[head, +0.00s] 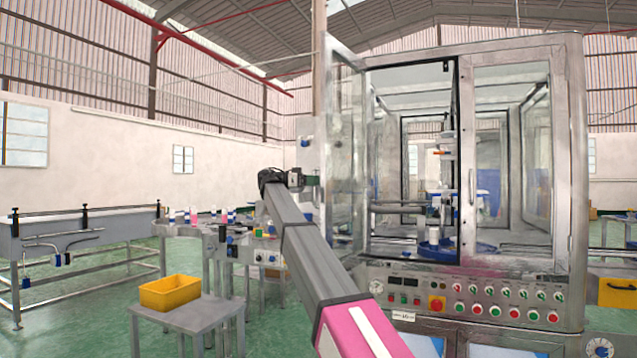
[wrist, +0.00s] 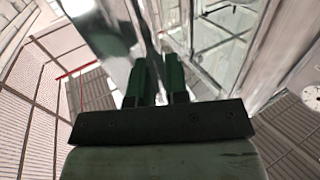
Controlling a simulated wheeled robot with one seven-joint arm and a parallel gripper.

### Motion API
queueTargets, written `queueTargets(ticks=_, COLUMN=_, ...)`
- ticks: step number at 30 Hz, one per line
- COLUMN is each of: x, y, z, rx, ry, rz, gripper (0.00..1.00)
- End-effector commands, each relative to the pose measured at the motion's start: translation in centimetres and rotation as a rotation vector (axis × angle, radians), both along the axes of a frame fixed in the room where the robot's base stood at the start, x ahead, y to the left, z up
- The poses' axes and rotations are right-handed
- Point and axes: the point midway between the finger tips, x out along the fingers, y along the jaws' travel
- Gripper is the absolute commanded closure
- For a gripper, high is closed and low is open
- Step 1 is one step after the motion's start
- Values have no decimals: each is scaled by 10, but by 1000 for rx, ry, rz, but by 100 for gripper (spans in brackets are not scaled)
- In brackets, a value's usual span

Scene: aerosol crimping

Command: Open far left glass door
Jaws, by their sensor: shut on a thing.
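The far left glass door (head: 345,150) of the machine cabinet has a metal frame and stands swung outward from the opening, at an angle to the front. My gripper (head: 305,181) is at the door's outer edge in the head view, small and partly hidden by my own wrist. In the wrist view, the green fingers of my gripper (wrist: 158,68) are close together, with shiny metal of the door (wrist: 100,38) at their tips. The gripper is shut on the door; whether on its handle or its frame edge I cannot tell.
The right glass door (head: 510,150) of the cabinet is closed. Below is a control panel (head: 480,300) with several buttons. A yellow bin (head: 170,292) sits on a small metal table at the left, with a conveyor bench (head: 80,235) behind. Green floor is clear between them.

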Motion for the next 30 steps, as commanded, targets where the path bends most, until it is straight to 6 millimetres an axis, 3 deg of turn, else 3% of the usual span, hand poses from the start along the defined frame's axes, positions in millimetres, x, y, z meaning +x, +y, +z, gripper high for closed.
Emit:
queueTargets(ticks=11, x=2, y=0, z=1, rx=-2, ry=0, rz=2, gripper=100)
queueTargets(ticks=12, x=2, y=-1, z=1, rx=-2, ry=0, rz=2, gripper=82)
queueTargets(ticks=14, x=2, y=0, z=1, rx=-2, ry=0, rz=2, gripper=63)
queueTargets(ticks=15, x=2, y=0, z=1, rx=-2, ry=0, rz=2, gripper=61)
queueTargets(ticks=25, x=2, y=2, z=0, rx=-1, ry=0, rz=1, gripper=61)
queueTargets(ticks=30, x=2, y=16, z=0, rx=-1, ry=0, rz=0, gripper=61)
